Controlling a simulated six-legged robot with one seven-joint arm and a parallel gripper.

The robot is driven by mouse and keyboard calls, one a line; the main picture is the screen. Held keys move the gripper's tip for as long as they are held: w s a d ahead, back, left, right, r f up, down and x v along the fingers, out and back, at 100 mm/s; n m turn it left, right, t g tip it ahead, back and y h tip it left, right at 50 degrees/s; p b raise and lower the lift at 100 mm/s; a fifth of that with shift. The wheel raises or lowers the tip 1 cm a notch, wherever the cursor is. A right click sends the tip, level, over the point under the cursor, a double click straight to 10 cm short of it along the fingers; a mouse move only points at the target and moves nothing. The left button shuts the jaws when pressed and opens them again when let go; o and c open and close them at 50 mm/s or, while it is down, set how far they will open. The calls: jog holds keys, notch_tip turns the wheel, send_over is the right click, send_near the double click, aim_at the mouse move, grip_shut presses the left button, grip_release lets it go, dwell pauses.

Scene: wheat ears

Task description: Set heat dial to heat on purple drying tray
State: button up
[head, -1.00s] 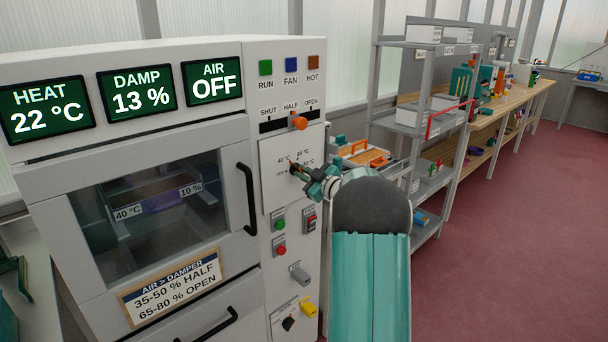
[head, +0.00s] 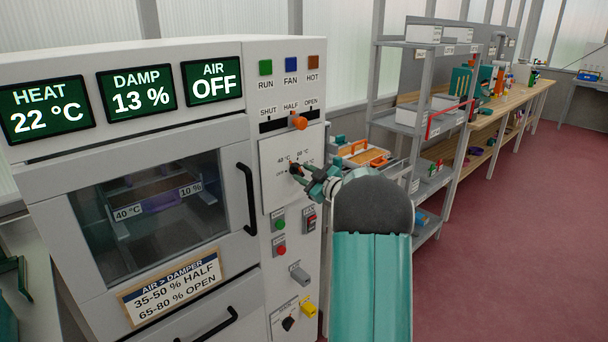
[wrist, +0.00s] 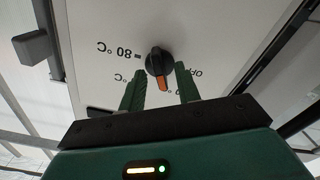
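The heat dial (wrist: 158,62) is a black knob with an orange pointer on the cabinet's white panel. It shows upside down in the wrist view, pointer downward, between two partly hidden temperature marks and away from OFF. My gripper (wrist: 159,75) is open, with one green finger on each side of the dial and small gaps showing. In the head view my gripper (head: 313,180) reaches the panel and partly covers the dial (head: 296,168). The purple drying tray (head: 162,201) is behind the cabinet window, near tags reading 40 °C and 10 %.
The displays read HEAT 22 °C (head: 46,109), DAMP 13 % and AIR OFF. An orange damper knob (head: 299,122) is above the dial, near HALF. Green and red buttons and switches sit below. A grey shelf (head: 425,130) stands to the right; the red floor (head: 530,230) is open.

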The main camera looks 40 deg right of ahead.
jog(key=s, duration=1.3)
jog(key=shift+d, duration=0.2)
jog(key=shift+s, duration=0.1)
jog(key=w+a+r+m+g+h, duration=0.1)
jog(key=w+a+r+m+h, duration=0.3)
jog(key=a+r, duration=0.4)
jog(key=s+a+r+m+g+h, duration=0.1)
jog(key=s+a+m+g+h, duration=0.15)
jog(key=a, duration=0.65)
jog(key=s+a+f+g+y, duration=0.2)
jog(key=s+a+f+g, duration=0.1)
jog(key=s+a, duration=0.4)
jog(key=s+a+f+g+y, duration=0.2)
jog(key=s+a, duration=0.5)
jog(key=a, duration=0.4)
jog(key=s+a+f+g+y, duration=0.2)
jog(key=s+a+f+g, duration=0.2)
jog(key=s+a, duration=0.4)
jog(key=shift+a+f, duration=0.25)
jog(key=shift+a, duration=0.2)
